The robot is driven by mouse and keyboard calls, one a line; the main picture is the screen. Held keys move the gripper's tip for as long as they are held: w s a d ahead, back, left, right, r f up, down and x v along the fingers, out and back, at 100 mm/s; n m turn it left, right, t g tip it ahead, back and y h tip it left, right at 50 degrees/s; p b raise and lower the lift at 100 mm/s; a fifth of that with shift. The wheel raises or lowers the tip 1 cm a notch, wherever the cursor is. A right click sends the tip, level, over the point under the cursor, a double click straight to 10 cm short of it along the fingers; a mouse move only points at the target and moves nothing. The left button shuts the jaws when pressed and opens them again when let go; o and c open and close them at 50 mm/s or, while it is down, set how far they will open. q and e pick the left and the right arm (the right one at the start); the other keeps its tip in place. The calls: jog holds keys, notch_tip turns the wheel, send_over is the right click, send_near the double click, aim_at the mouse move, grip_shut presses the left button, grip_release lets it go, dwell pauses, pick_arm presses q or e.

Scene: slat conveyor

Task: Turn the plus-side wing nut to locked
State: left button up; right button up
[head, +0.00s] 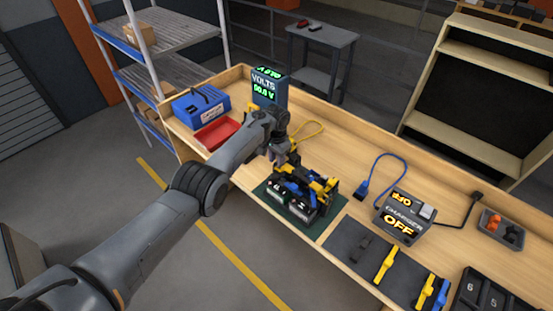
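A dark battery assembly (300,207) with yellow and blue parts on top sits on a green mat (264,192) near the front edge of the workbench. My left arm reaches in from the lower left, and my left gripper (291,164) is at the rear left of the battery's top. It is too small and dark to tell whether its fingers are apart, or whether it touches anything. The plus-side wing nut cannot be made out among the small parts. My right gripper is not in view.
A charger (403,217) reading OFF stands right of the battery, with a blue cable (398,160) behind it. A voltmeter (269,90), a blue box (200,107) and a red tray (217,134) are at the left. A dark mat (345,239) holds tools in front.

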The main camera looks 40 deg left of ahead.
pick_arm(q)
jog(key=shift+r, duration=0.55)
notch_tip(320, 180, up, 10)
jog(key=p, duration=0.2)
jog(key=shift+f, duration=0.2)
